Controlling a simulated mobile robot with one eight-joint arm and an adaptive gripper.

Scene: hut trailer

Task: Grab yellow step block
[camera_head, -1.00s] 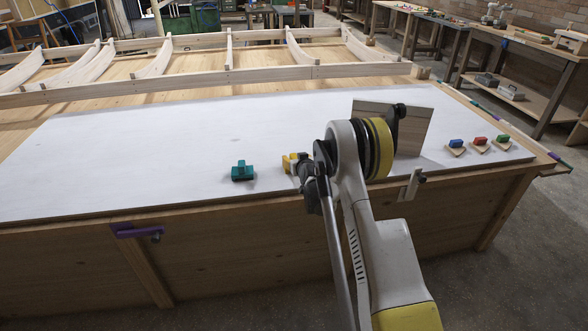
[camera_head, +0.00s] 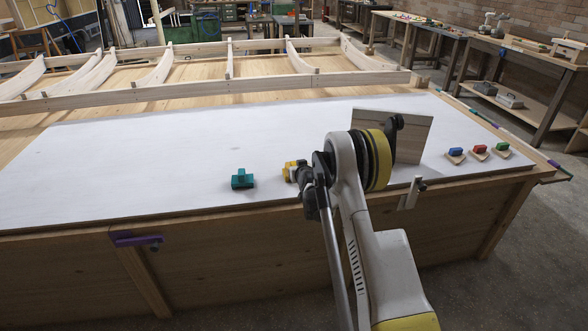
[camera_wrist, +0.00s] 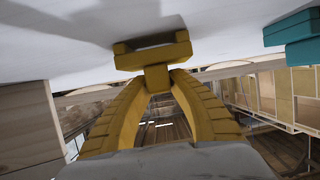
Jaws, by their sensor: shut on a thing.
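The yellow step block (camera_wrist: 153,50) shows at the top middle of the wrist view, with its lower part between the tips of my gripper's yellow fingers (camera_wrist: 158,78). My gripper is shut on it. In the head view the yellow step block (camera_head: 290,170) is partly hidden behind my gripper (camera_head: 298,177) and wrist, at the front part of the white tabletop sheet. Whether the block touches the sheet cannot be told.
A teal step block (camera_head: 242,179) stands to the left on the white sheet (camera_head: 140,165); it also shows in the wrist view (camera_wrist: 300,40). A wooden board (camera_head: 415,135) stands at the right.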

